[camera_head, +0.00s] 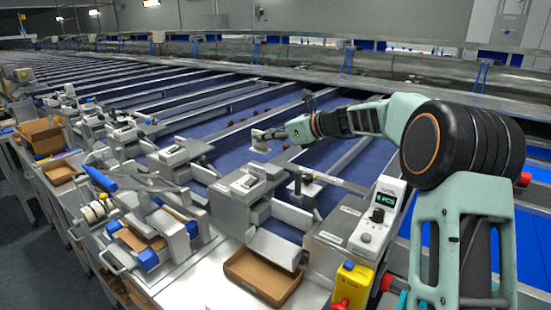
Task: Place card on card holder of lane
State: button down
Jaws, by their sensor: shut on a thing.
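My gripper (272,134) reaches in from the right over the blue lanes. It is shut on a small pale flat piece, which looks like the card (259,141), at its tip. The card is small in this view, and its face cannot be read. Below and to the right of the card, a small pale plate with a short post (303,183) stands at the lane's near end. I cannot tell whether it is the card holder. Whether the card touches anything beneath it is also unclear.
An open brown cardboard box (262,279) sits on the front bench. A control box with a green display (378,216) and a yellow box with a red button (351,283) stand at the lower right.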

jog(key=w+f+p, duration=0.1)
jog(key=w+f, duration=0.1)
jog(key=w, duration=0.1)
jog(key=w+d+f+p, duration=0.1)
jog(key=w+f, duration=0.2)
jog(key=w, duration=0.1)
jog(key=w+d+f, duration=0.1)
jog(key=w+f, duration=0.2)
jog(key=shift+w+d+p, duration=0.15)
jog(key=shift+d+p, duration=0.1)
jog(key=shift+p, duration=0.15)
jog(key=shift+w+f, duration=0.15)
jog(key=shift+f, duration=0.15)
jog(key=shift+f+p, duration=0.4)
jog(key=shift+f, duration=1.15)
jog(key=shift+f, duration=0.2)
jog(key=c, duration=2.2)
grip_release()
jog(key=shift+o, duration=0.4)
